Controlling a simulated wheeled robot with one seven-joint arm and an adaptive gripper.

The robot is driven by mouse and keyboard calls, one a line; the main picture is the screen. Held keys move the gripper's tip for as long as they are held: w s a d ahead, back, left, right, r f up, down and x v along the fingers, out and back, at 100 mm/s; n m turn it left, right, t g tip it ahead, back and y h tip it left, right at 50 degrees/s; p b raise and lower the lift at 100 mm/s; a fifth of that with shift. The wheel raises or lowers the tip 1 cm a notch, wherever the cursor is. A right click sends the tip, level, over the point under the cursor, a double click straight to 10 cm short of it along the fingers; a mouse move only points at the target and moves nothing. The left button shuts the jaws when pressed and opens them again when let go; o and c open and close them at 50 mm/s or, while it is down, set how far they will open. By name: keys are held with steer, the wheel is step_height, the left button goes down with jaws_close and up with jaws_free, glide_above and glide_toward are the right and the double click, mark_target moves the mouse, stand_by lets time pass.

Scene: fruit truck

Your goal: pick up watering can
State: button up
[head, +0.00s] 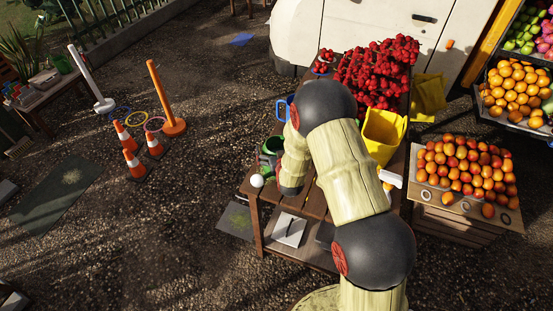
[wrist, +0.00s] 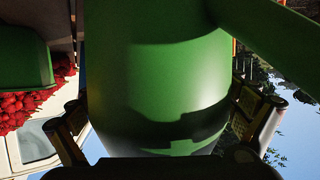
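A green watering can (wrist: 155,60) fills the middle of the wrist view, very close to the camera. A green bar-like part of it runs across the upper right. In the head view, green parts of it (head: 272,146) show left of my arm, at the wooden table's left side. My gripper (wrist: 160,112) has its two fingers spread, one on each side of the can's body. Narrow gaps seem to show beside the can, so firm contact is not clear. In the head view my arm hides most of the gripper and part of the can.
The wooden table (head: 256,222) also holds a white ball (head: 257,180), a blue-handled mug (head: 283,108), a yellow bucket (head: 383,135) and red fruit (head: 375,70). An orange-fruit crate (head: 460,208) stands right. Cones (head: 134,165) stand left, with open gravel between.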

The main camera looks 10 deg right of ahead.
steer(key=c, duration=1.6)
steer(key=shift+w+r, duration=0.1)
steer(key=shift+c, duration=0.5)
steer(key=shift+r, duration=0.15)
